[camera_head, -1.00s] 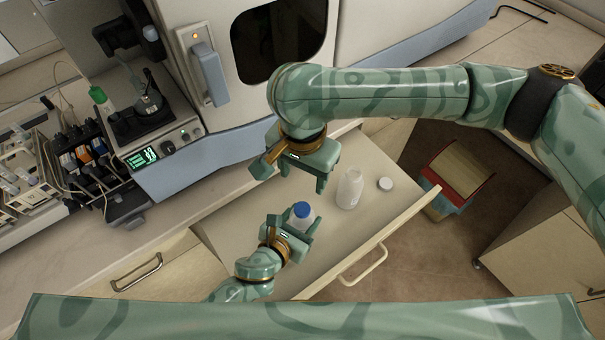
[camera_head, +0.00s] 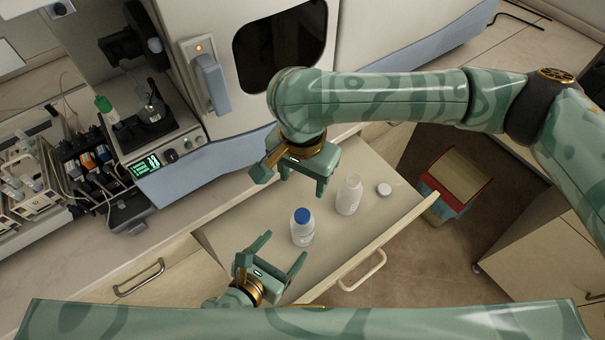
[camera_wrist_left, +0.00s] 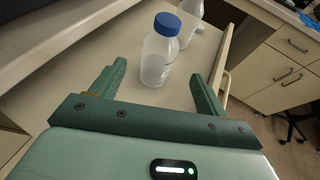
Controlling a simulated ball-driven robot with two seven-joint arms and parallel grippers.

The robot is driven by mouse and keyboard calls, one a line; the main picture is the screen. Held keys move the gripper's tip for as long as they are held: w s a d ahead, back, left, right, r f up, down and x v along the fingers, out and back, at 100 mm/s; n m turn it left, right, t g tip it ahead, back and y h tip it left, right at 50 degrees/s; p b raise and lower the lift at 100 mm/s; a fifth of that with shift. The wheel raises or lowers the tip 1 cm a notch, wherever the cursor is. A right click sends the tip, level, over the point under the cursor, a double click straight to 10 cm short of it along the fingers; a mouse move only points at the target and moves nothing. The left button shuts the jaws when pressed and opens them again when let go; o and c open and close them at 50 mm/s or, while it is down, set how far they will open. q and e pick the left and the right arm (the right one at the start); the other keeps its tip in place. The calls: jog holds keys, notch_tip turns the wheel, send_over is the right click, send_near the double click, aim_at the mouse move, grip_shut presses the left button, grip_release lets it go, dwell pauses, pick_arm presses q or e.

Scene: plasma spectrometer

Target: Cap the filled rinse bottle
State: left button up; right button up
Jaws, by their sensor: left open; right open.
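A clear bottle with a blue cap (camera_head: 302,228) stands upright on the pulled-out drawer surface (camera_head: 235,222). It also shows in the left wrist view (camera_wrist_left: 158,55), ahead of and between the open fingers, clear of them. A second, uncapped clear bottle (camera_head: 349,195) stands upright to its right. A white cap (camera_head: 384,189) lies on the surface to the right of that bottle. My left gripper (camera_head: 272,257) is open and empty, just short of the blue-capped bottle. My right gripper (camera_head: 292,180) is open and empty, above the drawer and left of the uncapped bottle.
The spectrometer (camera_head: 215,150) stands behind the drawer, with a small device with a green display (camera_head: 146,165) at its left. Racks of vials (camera_head: 30,185) are on the bench at left. A red-edged bin (camera_head: 455,172) is on the floor at right.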

pick_arm(q)
jog(key=v, duration=0.6)
jog(key=shift+s+a, duration=0.15)
jog(key=shift+s, duration=0.1)
